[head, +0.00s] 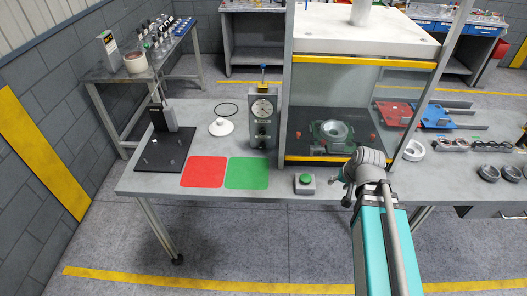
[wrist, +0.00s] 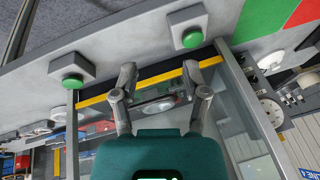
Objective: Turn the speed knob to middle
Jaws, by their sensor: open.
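A grey upright unit (head: 263,118) with a round dial stands left of the press on the workbench. Small dark controls show on its front below the dial. I cannot read labels, so I cannot tell which is the speed knob or how it is set. In the wrist view a round dial face (wrist: 272,111) shows at the right, partly cut by the press frame. My gripper (head: 346,184) is at the bench's front edge, before the press and right of the grey unit. In the wrist view my gripper (wrist: 160,80) has its fingers apart with nothing between them.
A press frame (head: 288,85) with yellow edging stands behind my gripper, with a green-grey casting (head: 332,134) inside. A green button box (head: 305,184) sits just left of my gripper; the wrist view shows two green buttons. Red (head: 204,171) and green (head: 247,173) mats lie flat further left.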

